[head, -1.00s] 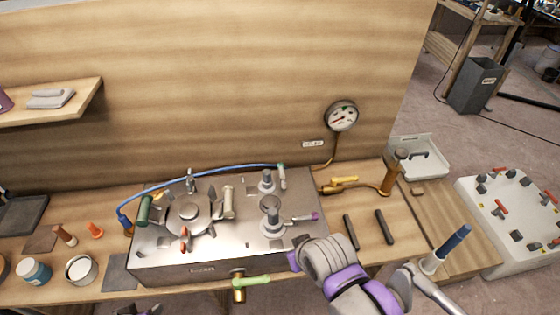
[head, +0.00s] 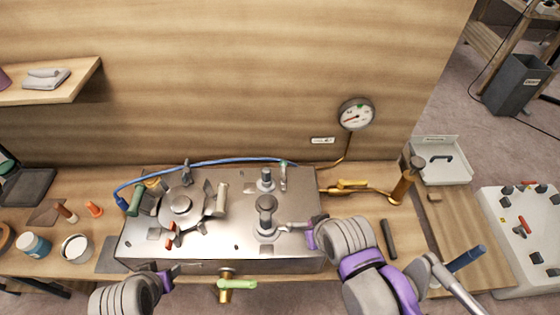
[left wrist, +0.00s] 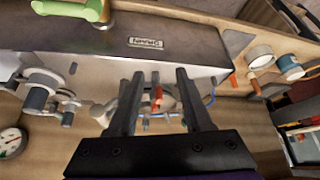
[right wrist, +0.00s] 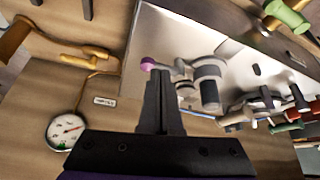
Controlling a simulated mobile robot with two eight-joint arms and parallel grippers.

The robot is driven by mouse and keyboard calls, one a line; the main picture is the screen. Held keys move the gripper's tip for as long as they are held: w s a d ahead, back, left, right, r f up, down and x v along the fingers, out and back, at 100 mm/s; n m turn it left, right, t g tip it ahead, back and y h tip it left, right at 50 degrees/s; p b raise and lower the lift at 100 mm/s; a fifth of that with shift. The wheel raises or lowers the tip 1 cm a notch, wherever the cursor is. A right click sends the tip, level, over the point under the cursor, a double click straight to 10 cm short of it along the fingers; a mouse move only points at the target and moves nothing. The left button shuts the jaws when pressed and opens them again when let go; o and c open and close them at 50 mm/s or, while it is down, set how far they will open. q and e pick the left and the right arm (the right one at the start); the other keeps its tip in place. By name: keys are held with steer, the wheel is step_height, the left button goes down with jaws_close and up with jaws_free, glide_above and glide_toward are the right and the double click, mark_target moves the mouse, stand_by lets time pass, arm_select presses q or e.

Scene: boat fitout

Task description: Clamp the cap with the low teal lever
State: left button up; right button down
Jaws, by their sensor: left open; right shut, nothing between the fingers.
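A round metal cap (head: 181,205) sits on the left half of the steel box (head: 240,243), with several handled clamps around it. A dark green handle (head: 137,201), the closest to teal, stands at its left. A beige handle (head: 222,198) is at its right and a red one (head: 171,236) in front. My left gripper (head: 168,271) is open and empty at the box's front edge, below the red handle; in the left wrist view the red handle (left wrist: 157,92) shows beyond its fingers. My right gripper (head: 311,236) is shut and empty, beside the purple-knobbed lever (right wrist: 148,63); contact is unclear.
A green-handled valve (head: 236,284) sticks out at the box's front. A blue hose (head: 215,161) runs behind the cap. Grey fittings (head: 266,217) stand on the box's right half. A gauge (head: 356,114) is on the wall. A cup (head: 76,248) stands left of the box.

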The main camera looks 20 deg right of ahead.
arm_select(q)
steer(key=shift+o, duration=2.3)
arm_select(e)
steer(key=shift+w+r, duration=0.25)
steer(key=shift+w, duration=0.05)
arm_select(q)
steer(key=o, duration=0.3)
steer(key=shift+s+f, duration=0.15)
steer(key=shift+f, duration=0.15)
steer(key=shift+o, duration=0.2)
steer(key=shift+s+f+b, duration=0.1)
steer(key=shift+f+b, duration=0.2)
steer(key=shift+b, duration=0.1)
arm_select(e)
steer(key=w+r+n+g+y, duration=0.2)
steer(key=w+n, duration=0.5)
steer(key=w, duration=0.5)
steer(key=w+a+r+n+g+y, duration=0.1)
steer(key=w+r+n+g, duration=0.1)
steer(key=w+r+n, duration=0.2)
steer(key=w+n, duration=0.3)
steer(key=w, duration=0.5)
steer(key=shift+w+a+n+g+y, duration=0.15)
steer(key=shift+w+n+g+y, duration=0.15)
steer(key=shift+n+y, duration=0.1)
steer(key=shift+s+r, duration=0.1)
